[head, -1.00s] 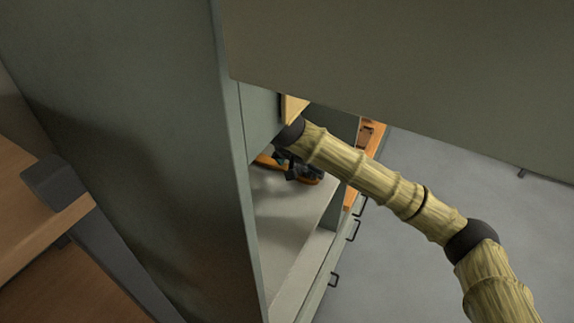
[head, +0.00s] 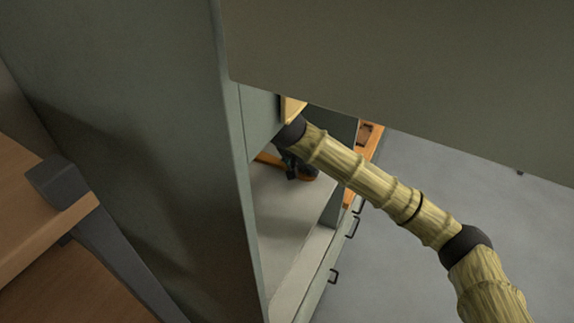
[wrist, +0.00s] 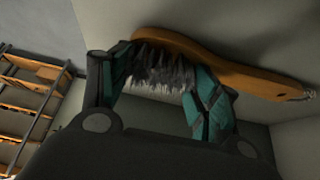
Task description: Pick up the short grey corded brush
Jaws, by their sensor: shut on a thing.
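The brush (wrist: 225,72) has an orange-brown wooden handle, grey bristles and a small cord at the handle's right end in the wrist view. My gripper (wrist: 160,65) has its dark and teal fingers on either side of the bristle end and is shut on it. In the head view, parts of the orange brush (head: 268,158) show inside the grey-green cabinet, around my dark gripper (head: 290,164). My forearm and the cabinet hide much of it there. I cannot tell whether the brush touches the shelf.
The pale shelf floor (head: 285,215) is clear in front of the brush. A cabinet side wall (head: 180,150) stands close on the left, and a large panel (head: 420,80) overhangs my arm. Drawers with dark handles (head: 334,276) lie below. A wooden rack (wrist: 30,90) stands farther off.

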